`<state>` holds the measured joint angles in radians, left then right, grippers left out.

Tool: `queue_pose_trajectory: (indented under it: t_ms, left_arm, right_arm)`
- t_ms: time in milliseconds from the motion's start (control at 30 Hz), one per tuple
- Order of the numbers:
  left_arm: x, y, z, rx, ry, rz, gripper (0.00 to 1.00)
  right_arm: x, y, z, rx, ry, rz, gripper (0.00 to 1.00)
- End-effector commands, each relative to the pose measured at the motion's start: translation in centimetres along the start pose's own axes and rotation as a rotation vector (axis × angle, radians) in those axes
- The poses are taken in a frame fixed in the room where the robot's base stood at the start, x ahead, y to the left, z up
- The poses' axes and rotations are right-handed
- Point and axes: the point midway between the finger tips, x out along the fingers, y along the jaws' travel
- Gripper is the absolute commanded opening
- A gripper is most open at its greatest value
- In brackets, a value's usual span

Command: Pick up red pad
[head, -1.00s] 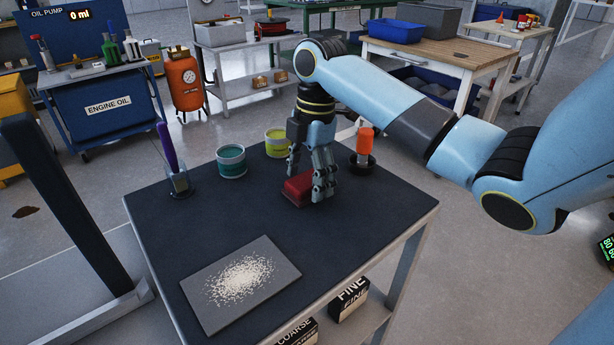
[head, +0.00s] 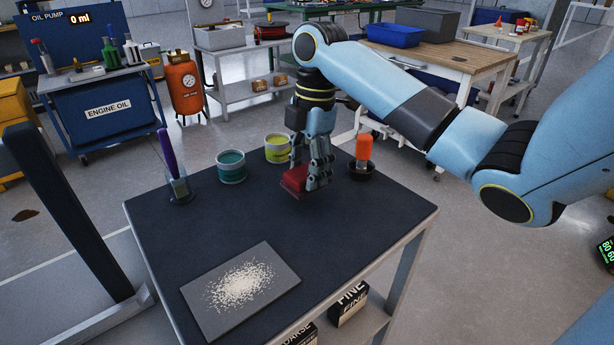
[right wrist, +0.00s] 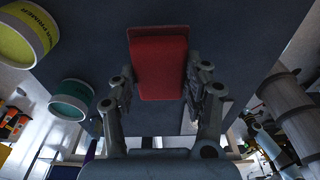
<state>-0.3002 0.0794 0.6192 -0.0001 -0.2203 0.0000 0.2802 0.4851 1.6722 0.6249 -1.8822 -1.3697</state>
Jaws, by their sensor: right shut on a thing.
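The red pad (head: 294,180) is a small red block with a darker edge, near the far side of the dark-topped table (head: 230,225). My right gripper (head: 312,182) points down and is shut on it. In the head view the pad appears a little above the tabletop. In the right wrist view the pad (right wrist: 160,66) sits between the two fingers of my right gripper (right wrist: 160,90). The fingers hide part of the pad in the head view. My left gripper is not in view.
A teal can (head: 231,167) and a yellow can (head: 277,148) stand left of the pad. An orange-topped item (head: 363,152) stands close on the right. A glass with a purple-handled tool (head: 172,165) is at the left. A grey panel with pale grains (head: 215,310) lies at the front.

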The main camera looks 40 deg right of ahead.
Motion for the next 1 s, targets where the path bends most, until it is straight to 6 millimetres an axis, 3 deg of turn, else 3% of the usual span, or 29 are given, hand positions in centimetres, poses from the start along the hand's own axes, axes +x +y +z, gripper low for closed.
queue_pose_trajectory:
  t_ms: [33, 300, 500, 1000]
  left_arm:
    - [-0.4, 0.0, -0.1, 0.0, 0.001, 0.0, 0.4]
    - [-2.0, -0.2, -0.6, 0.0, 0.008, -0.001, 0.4]
    - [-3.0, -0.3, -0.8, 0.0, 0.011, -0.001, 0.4]
    - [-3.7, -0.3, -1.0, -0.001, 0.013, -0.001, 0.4]
  right_arm:
    - [-1.2, 0.0, 0.0, -0.002, -0.002, 0.004, 0.17]
    - [-5.2, -5.3, 3.7, -0.003, -0.013, -0.002, 0.17]
    - [-7.3, -8.0, 5.2, -0.002, -0.009, -0.005, 0.17]
    - [-8.4, -9.4, 6.0, 0.0, 0.001, 0.0, 0.17]
